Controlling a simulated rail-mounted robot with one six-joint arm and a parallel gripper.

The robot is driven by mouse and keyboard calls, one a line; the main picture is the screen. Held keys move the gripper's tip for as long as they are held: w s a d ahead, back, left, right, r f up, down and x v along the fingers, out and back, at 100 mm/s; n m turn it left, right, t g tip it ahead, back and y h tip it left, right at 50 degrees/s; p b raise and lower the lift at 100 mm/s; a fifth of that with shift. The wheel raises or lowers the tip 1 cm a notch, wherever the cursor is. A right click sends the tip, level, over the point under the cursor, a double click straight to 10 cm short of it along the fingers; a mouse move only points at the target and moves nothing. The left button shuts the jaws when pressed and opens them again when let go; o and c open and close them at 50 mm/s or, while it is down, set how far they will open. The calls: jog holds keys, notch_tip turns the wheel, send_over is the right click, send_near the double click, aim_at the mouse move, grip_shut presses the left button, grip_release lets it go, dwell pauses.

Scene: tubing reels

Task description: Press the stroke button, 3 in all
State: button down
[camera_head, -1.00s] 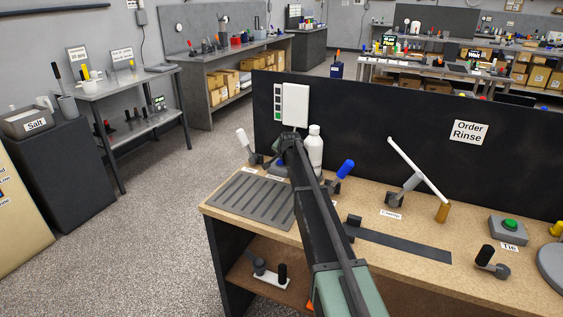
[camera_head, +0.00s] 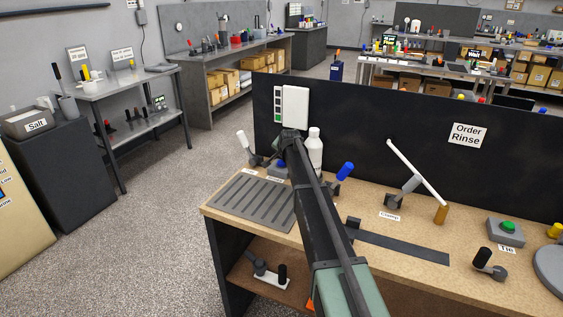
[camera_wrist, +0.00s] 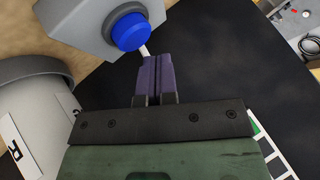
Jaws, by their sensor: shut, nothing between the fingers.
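In the wrist view a blue round button (camera_wrist: 130,32) sits on a grey box (camera_wrist: 85,22) near the top. No label on it is readable there. My gripper (camera_wrist: 150,58) is shut, its two purple fingers together with nothing between them. The fingertips are right beside the lower right edge of the blue button in the picture; I cannot tell whether they touch it. In the head view the box (camera_head: 277,170) shows only partly beside my arm, and my fingers are hidden.
A white bottle (camera_head: 314,152) stands close to my arm. A white-handled lever (camera_head: 243,140) and a blue-handled lever (camera_head: 345,171) stand on either side. A white panel (camera_head: 295,106) is on the dark backboard (camera_head: 400,125). A green button (camera_head: 508,226) is far right.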

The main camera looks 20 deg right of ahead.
aim_at(283, 161)
jog(key=shift+r+p, duration=2.6)
jog(key=shift+r, duration=0.05)
jog(key=shift+f, duration=0.1)
dwell(0.3)
